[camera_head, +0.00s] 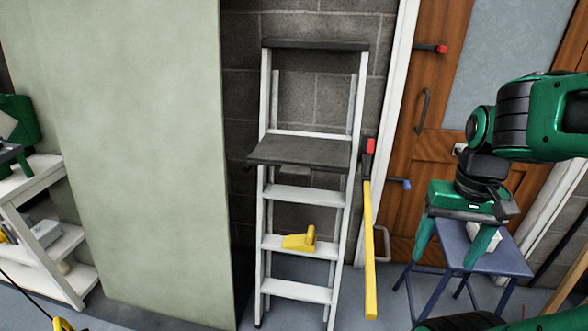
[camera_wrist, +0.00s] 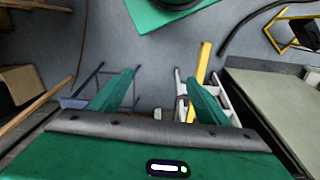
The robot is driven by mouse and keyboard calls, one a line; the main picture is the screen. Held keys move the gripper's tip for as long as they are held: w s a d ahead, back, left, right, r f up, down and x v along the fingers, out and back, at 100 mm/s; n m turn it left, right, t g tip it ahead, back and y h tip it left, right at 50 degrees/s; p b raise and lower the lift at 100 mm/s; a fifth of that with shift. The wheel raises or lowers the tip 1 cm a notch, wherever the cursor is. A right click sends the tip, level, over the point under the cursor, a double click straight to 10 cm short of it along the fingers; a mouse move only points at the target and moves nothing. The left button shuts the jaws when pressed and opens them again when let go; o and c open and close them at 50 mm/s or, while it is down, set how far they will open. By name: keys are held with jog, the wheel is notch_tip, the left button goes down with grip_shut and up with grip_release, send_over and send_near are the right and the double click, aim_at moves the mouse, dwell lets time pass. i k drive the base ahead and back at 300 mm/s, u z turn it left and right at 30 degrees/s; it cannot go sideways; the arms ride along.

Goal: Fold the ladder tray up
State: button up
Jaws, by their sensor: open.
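A white stepladder (camera_head: 272,227) with dark top cap stands against the block wall in the head view. Its dark grey tray (camera_head: 300,152) sticks out flat below the top cap. A yellow object (camera_head: 299,240) rests on a lower step. The ladder also shows in the wrist view (camera_wrist: 222,97), partly hidden behind a green finger. My gripper (camera_head: 453,243) has two green fingers spread apart and empty, well to the right of the ladder, in front of a blue stool. In the wrist view my gripper (camera_wrist: 158,92) points down at the floor with nothing between its fingers.
A tall pale green panel (camera_head: 140,150) stands left of the ladder. A yellow bar with a red end (camera_head: 369,245) is upright at the ladder's right. The blue stool (camera_head: 464,247) stands before a wooden door (camera_head: 428,150). A white shelf unit (camera_head: 40,188) is far left.

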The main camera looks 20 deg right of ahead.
aim_at(296, 156)
jog(key=u, duration=0.85)
jog(key=k, duration=1.05)
jog(key=z, duration=0.65)
jog(key=i, duration=1)
jog(key=u, duration=0.05)
